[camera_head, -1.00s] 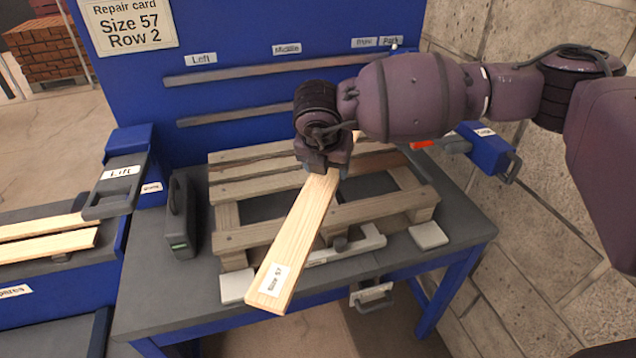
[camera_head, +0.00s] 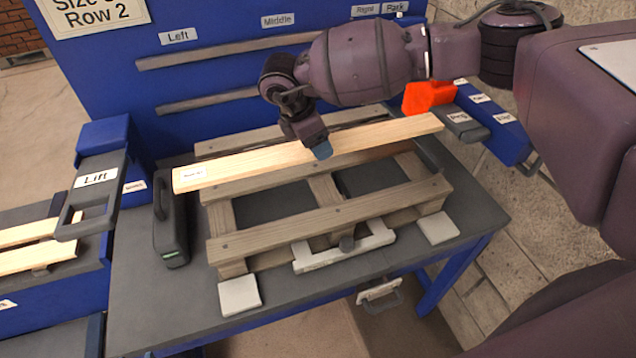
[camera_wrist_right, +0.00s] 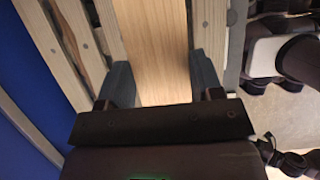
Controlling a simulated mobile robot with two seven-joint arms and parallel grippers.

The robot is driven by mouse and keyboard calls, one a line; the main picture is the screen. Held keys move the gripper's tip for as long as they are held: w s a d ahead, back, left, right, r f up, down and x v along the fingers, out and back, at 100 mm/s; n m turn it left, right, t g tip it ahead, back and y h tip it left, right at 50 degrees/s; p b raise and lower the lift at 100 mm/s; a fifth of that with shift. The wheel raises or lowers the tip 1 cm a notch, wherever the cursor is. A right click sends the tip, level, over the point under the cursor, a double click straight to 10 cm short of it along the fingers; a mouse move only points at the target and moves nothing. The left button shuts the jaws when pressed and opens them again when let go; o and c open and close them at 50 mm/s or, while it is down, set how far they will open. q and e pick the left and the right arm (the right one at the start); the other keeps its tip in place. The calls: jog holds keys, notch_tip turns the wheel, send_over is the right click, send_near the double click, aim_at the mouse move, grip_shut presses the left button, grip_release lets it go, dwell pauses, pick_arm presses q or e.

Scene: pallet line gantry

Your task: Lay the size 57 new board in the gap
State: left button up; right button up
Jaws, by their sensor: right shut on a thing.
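The size 57 new board (camera_head: 235,166) is pale wood with a white label at its left end. My right gripper (camera_head: 318,146) is shut on it near its middle. The board lies crosswise over the weathered pallet (camera_head: 330,217), roughly along its slats, and appears raised above them; the exact height is hard to tell. In the right wrist view the board (camera_wrist_right: 160,45) runs between the two fingers (camera_wrist_right: 163,90). My left gripper is out of view.
The pallet sits on a grey bench (camera_head: 150,300) with white pads (camera_head: 240,295) at its front. A dark case (camera_head: 170,225) stands to the left, near the Lift handle (camera_head: 95,180). A red-orange block (camera_head: 428,96) is near the board's right end. A blue panel (camera_head: 220,60) stands behind.

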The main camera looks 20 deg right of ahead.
aim_at(322, 192)
notch_tip(322, 192, down, 14)
jog(key=shift+f+p, duration=0.1)
jog(key=shift+p, duration=0.2)
jog(key=o, duration=1.1)
